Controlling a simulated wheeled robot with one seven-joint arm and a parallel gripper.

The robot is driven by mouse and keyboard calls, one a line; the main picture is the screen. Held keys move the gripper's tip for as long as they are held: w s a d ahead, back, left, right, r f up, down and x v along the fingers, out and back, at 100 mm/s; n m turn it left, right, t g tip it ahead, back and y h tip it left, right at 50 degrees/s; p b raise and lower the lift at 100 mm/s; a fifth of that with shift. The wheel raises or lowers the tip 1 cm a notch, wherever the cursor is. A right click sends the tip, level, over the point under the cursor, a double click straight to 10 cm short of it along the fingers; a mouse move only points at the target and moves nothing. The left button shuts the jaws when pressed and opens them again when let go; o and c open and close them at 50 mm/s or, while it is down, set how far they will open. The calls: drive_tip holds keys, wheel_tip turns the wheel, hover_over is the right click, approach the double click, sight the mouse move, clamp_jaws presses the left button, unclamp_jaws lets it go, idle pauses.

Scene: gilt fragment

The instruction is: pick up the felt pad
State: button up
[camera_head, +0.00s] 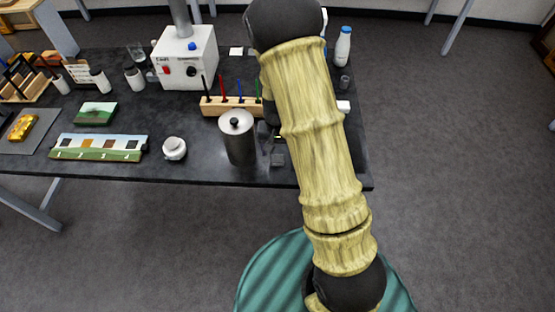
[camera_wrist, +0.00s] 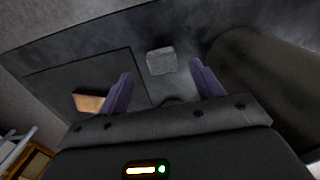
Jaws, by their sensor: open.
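A small light grey square (camera_wrist: 160,61), which looks like the felt pad, lies on the dark table in the wrist view. It is between and slightly beyond the purple fingertips of my gripper (camera_wrist: 161,72). My gripper is open, with nothing held; I cannot tell how high it is above the pad. In the head view the grey pad (camera_head: 278,160) lies near the table's front edge, just right of a steel canister. My gripper is mostly hidden behind my arm there.
The lidded steel canister (camera_head: 237,137) stands close beside the pad; a large dark cylinder (camera_wrist: 265,85) is at right in the wrist view. A wooden rack (camera_head: 232,105) with coloured tools stands behind. A brown block (camera_wrist: 90,102) lies left in the wrist view.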

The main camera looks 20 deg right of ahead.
sight(277, 159)
drive_tip(key=shift+f, duration=0.1)
drive_tip(key=shift+w+f+p, duration=0.15)
drive_tip(key=shift+f+p, duration=0.6)
drive_tip(key=shift+f, duration=1.75)
drive_tip(key=c, duration=1.1)
drive_tip(key=shift+c, duration=0.2)
wheel_tip(277, 159, up, 10)
drive_tip(key=b, duration=0.1)
